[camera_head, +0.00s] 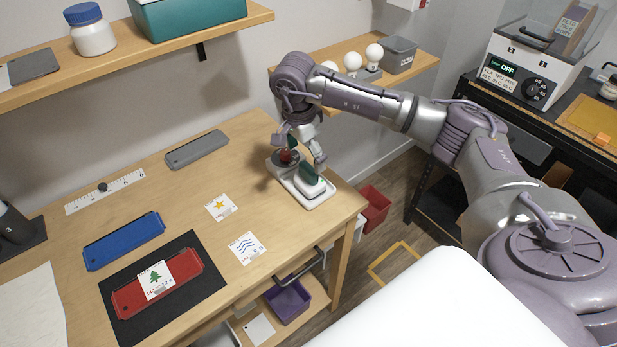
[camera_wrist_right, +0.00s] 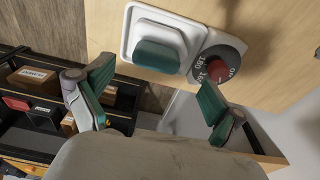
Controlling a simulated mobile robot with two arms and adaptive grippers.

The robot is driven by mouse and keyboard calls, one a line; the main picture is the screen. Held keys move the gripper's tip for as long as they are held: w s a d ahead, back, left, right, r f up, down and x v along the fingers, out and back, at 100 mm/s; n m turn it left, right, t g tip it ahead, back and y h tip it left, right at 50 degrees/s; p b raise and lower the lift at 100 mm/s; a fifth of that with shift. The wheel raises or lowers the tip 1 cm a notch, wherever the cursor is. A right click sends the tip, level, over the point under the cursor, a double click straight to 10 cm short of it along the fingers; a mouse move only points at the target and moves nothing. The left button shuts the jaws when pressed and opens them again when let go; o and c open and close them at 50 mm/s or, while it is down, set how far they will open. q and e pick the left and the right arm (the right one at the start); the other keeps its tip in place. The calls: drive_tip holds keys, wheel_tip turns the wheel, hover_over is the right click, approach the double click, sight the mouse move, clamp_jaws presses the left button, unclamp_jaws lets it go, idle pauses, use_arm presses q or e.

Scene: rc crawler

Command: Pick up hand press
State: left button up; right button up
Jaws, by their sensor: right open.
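The hand press is a white block with a dark green handle (camera_head: 309,174), seated on a white stand (camera_head: 317,202) near the table's right edge. In the right wrist view the green handle (camera_wrist_right: 158,56) shows at the top centre, beside a dark numbered dial with a red knob (camera_wrist_right: 217,70). My right gripper (camera_head: 299,150) is open above the stand, close to the dial and handle. In the right wrist view its two green-padded fingers (camera_wrist_right: 155,88) are wide apart, with nothing between them. The handle lies beyond the fingertips. My left gripper is not in view.
Cards with a star (camera_head: 220,207) and waves (camera_head: 247,248) lie left of the stand. A red plate (camera_head: 190,272) with a tree card lies on a black mat (camera_head: 212,287). Blue (camera_head: 124,241) and grey (camera_head: 197,150) plates lie farther back. A shelf (camera_head: 320,58) is behind my right arm.

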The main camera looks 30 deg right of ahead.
sight(308, 166)
drive_tip(key=f, duration=0.1)
drive_tip(key=f+p, duration=0.1)
drive_tip(key=f, duration=0.2)
drive_tip(key=shift+s+d+f, duration=0.15)
drive_tip(key=shift+s+d, duration=0.05)
drive_tip(key=shift+d, duration=0.1)
drive_tip(key=c, duration=1.1)
drive_tip(key=shift+c, duration=0.7)
drive_tip(key=shift+r, duration=0.2)
